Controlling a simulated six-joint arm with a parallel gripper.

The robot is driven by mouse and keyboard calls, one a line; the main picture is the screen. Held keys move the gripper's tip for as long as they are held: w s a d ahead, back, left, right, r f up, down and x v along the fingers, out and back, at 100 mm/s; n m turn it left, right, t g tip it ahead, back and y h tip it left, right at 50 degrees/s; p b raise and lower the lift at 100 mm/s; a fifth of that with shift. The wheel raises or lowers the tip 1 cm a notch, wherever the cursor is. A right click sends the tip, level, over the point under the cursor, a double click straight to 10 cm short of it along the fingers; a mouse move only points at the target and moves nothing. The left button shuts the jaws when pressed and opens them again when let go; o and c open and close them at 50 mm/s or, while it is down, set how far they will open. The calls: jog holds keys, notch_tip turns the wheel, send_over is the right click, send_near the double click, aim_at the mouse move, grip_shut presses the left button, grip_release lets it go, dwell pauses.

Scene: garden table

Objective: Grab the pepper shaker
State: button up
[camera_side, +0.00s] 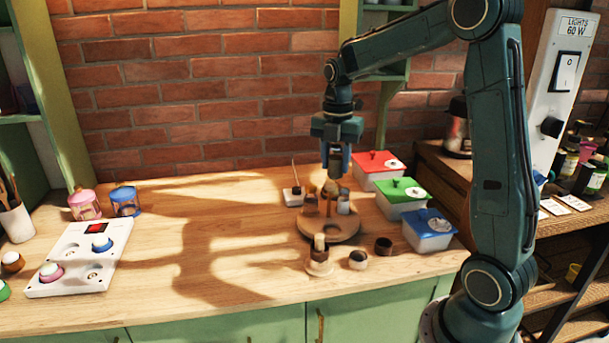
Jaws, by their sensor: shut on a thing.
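My gripper (334,178) points straight down over a round wooden stand (343,235) on the table. Its fingers are shut on a small tan, round-topped thing (330,188) at the middle of the stand, above an orange-brown upright piece. I cannot tell whether this is the stand's knob or a shaker. A brown container (311,204) stands on the stand's left side, and a greyish-white one (343,204) on its right. Labels are too small to read, so I cannot tell which thing is the pepper shaker.
Red (376,168), green (402,195) and blue (428,231) lidded boxes stand close to the right. Small pots (358,260) sit in front. A white panel (80,258) and two jars (84,204) are at the left. The table between is clear.

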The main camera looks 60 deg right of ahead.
aim_at(336, 146)
jog(key=shift+r, duration=1.7)
